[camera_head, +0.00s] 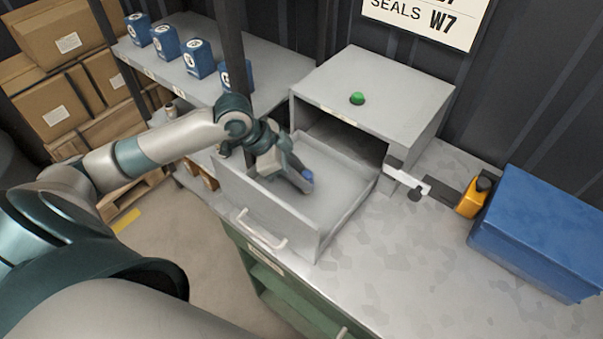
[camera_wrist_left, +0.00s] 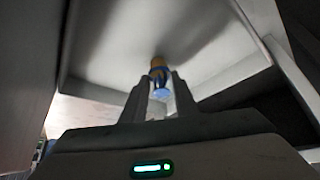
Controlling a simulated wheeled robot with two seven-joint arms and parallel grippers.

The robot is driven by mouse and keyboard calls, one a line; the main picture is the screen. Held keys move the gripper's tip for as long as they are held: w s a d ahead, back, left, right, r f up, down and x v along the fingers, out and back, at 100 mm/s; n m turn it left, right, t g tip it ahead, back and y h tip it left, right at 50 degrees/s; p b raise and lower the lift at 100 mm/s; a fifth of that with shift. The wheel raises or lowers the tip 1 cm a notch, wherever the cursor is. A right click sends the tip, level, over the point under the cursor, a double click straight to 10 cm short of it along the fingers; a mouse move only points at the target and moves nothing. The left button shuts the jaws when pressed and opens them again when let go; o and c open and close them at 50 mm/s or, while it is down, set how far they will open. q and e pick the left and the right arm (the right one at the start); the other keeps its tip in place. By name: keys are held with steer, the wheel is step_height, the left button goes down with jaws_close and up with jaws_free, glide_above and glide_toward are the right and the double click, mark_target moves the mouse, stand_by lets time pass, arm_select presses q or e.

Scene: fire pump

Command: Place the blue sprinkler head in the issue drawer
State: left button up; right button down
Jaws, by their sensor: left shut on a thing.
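The blue sprinkler head (camera_head: 308,175) is between the fingertips of my left gripper (camera_head: 302,182), and only a small blue part of it shows in the head view. In the left wrist view the sprinkler head (camera_wrist_left: 160,80) shows a blue end and a brass-coloured part, with the fingers of my left gripper (camera_wrist_left: 160,92) shut on it. The issue drawer (camera_head: 335,203) is pulled out of the grey cabinet (camera_head: 385,85). My left gripper is over the open drawer, inside its outline. I cannot tell whether the sprinkler head touches the drawer floor. My right gripper is not in view.
A green button (camera_head: 357,98) is on the cabinet top. A shelf (camera_head: 185,70) with several blue boxes stands at the left, close to my left arm. A blue bin (camera_head: 540,232) and a yellow-orange container (camera_head: 474,197) stand at the right. The bench front (camera_head: 400,275) is clear.

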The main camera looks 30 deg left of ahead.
arm_select(q)
steer(key=o, duration=1.1)
steer(key=shift+r, duration=0.1)
steer(key=shift+b+v, duration=1.15)
steer(key=shift+v, duration=4.8)
